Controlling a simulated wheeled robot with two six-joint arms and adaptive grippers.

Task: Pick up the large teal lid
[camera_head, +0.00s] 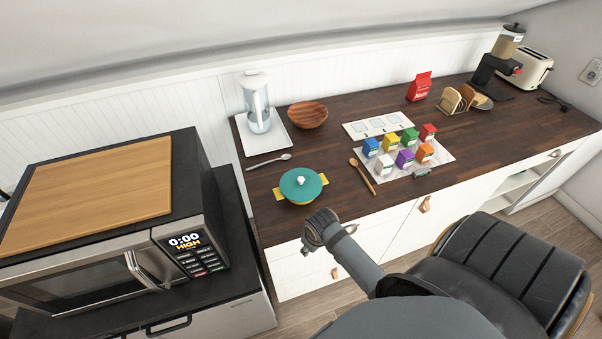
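The large teal lid (311,187) is round with a small pale knob. It sits on a yellow pot (324,180) with yellow side handles, near the front left of the dark wooden counter. One grey arm of mine reaches up from the bottom of the view, right of the middle. Its far end is a rounded joint in front of the counter's front edge, a little below and right of the pot, apart from it. No gripper fingers show on it. My other arm is not in view.
Left of the pot are a spoon (268,162) and a microwave (100,225). Right are a wooden spoon (363,177) and several coloured boxes on a tray (440,157). A black chair (500,270) stands at lower right.

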